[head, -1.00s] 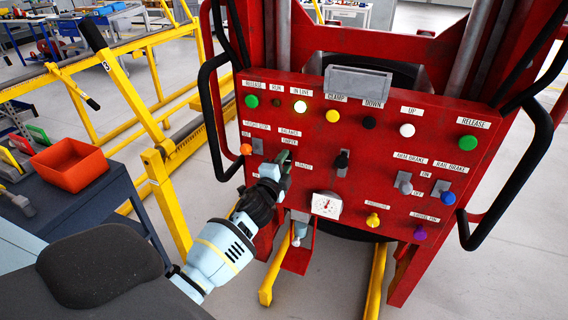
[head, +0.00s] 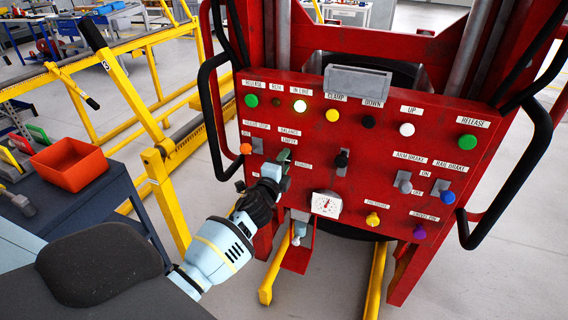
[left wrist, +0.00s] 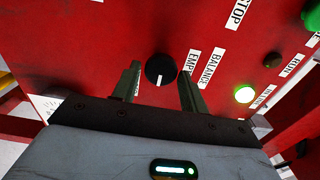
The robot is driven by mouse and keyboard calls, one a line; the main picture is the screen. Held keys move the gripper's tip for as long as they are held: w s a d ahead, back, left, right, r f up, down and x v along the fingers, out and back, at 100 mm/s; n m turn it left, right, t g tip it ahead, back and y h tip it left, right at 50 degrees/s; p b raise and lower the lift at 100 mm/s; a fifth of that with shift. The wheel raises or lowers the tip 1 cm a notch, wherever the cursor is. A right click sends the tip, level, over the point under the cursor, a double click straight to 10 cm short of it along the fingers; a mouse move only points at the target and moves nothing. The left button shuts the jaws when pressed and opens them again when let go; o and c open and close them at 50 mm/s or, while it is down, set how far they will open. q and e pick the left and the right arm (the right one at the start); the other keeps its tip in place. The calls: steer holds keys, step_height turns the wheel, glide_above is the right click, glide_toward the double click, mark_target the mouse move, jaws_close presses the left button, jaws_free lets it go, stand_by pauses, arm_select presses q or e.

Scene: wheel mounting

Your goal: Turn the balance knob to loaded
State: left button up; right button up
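The balance knob (left wrist: 160,69) is a round black knob with a white mark, on the red panel (head: 330,245). In the left wrist view its mark points down, towards my gripper's palm. The EMPTY label (left wrist: 192,62) and BALANCE label (left wrist: 212,68) lie to its right. Another label is mostly hidden behind the left-hand finger. My left gripper (left wrist: 162,78) is open, its fingers apart on either side of the knob, with gaps showing. In the head view my left gripper (head: 283,160) covers the knob, near the LOADED label (head: 304,164). My right gripper is not in view.
An orange knob (head: 246,149) and a lit button (head: 300,106) are close by on the panel. A black handle (head: 207,110) bends out at the panel's left.

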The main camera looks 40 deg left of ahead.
arm_select(q)
steer(key=shift+o, duration=1.1)
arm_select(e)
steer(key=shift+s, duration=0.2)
arm_select(q)
steer(key=shift+s, duration=0.1)
steer(key=v, duration=0.7)
steer(key=shift+s, duration=0.35)
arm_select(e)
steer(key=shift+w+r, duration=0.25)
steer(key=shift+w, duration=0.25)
arm_select(q)
steer(key=shift+d, duration=0.1)
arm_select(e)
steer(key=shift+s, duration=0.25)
